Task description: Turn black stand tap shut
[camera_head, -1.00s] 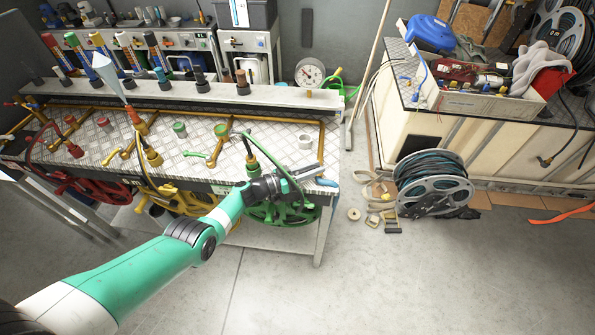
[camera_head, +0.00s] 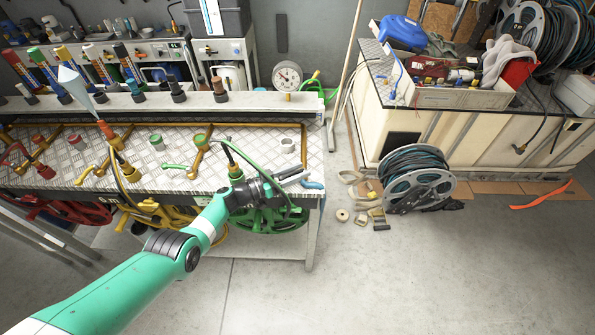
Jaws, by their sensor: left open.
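My left gripper (camera_head: 294,177) is open and empty at the front right corner of the metal-topped bench (camera_head: 318,152), above the green hose reel (camera_head: 272,222). A green tap handle (camera_head: 178,167) and yellow tap handles (camera_head: 86,174) sit on pipes along the bench top. A red-handled fitting (camera_head: 45,171) is at the left. Several dark upright holders stand along the back rail (camera_head: 250,104). I cannot tell which fitting is the black stand tap; no clearly black tap handle shows. My right gripper is not in view.
A grey reel of dark hose (camera_head: 418,180) stands on the floor at right, beside small loose fittings (camera_head: 362,218). A cabinet (camera_head: 470,140) with a tray of tools is behind it. A pole (camera_head: 350,60) leans near the bench. The front floor is clear.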

